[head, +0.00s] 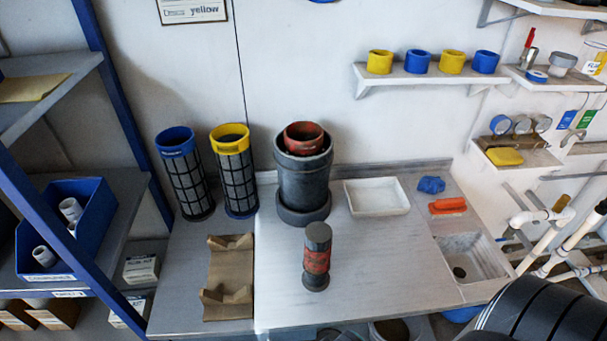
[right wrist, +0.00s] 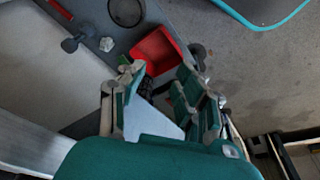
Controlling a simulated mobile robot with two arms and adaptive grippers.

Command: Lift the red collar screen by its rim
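The red collar screen (head: 304,138) sits inside the dark grey upright housing (head: 303,182) at the back middle of the bench. Only its red collar and open rim show above the housing; its lower body is hidden. My right gripper (right wrist: 160,80) shows in the right wrist view with its fingers apart and nothing seen held between them. It is away from the screen, which is not in that view. My left gripper is in neither view.
Blue-collared (head: 188,175) and yellow-collared (head: 236,172) screens stand left of the housing. A white tray (head: 377,197) lies right of it. A dark cylinder with a red band (head: 317,258) stands in front. A brown cradle (head: 229,277) lies front left. The bench's front right is clear.

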